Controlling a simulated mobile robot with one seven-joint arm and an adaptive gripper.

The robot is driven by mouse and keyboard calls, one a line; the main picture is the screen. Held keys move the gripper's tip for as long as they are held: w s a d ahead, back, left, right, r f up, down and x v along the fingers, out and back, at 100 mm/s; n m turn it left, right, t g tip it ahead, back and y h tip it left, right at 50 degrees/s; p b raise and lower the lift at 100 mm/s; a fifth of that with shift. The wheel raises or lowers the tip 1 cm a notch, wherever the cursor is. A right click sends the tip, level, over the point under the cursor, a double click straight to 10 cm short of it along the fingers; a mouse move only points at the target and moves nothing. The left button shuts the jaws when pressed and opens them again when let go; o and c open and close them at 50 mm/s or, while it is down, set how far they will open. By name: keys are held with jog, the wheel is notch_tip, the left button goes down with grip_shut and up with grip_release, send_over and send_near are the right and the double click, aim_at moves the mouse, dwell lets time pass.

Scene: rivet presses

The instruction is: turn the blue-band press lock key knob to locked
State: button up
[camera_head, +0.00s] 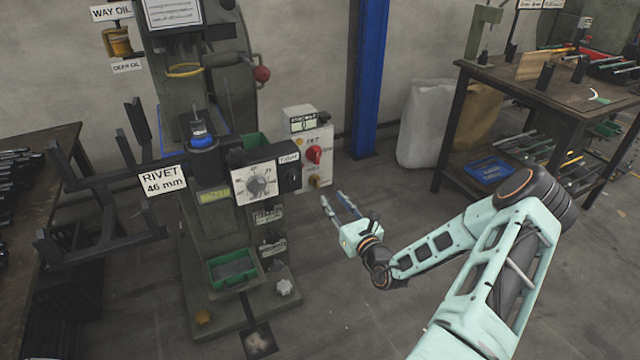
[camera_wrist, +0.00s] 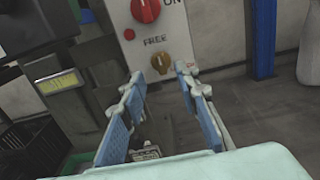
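The press (camera_head: 212,180) is a grey-green machine with a blue ring (camera_head: 203,140) on its column. A pale control box (camera_head: 311,140) on its right side carries a small brass key knob (camera_head: 315,181). In the wrist view the brass knob (camera_wrist: 161,63) sits under a label reading FREE, below a large red knob (camera_wrist: 145,9). My gripper (camera_head: 331,195) is open, its two blue-padded fingers apart with nothing between them. It is in front of the box, slightly below and right of the brass knob in the head view. The fingers look short of the knob, without visible contact.
A small red button (camera_wrist: 129,34) is near the brass knob. A blue post (camera_head: 370,75) stands behind. A workbench (camera_head: 540,90) is at right; open floor lies between.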

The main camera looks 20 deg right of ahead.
aim_at(318, 181)
jog(key=w+b, duration=0.1)
jog(key=w, duration=0.2)
jog(key=w+b, duration=0.1)
jog(key=w, duration=0.3)
jog(key=w+b, duration=0.1)
jog(key=w, duration=0.2)
jog(key=shift+w+a, duration=0.2)
jog(key=shift+a, duration=0.05)
grip_shut()
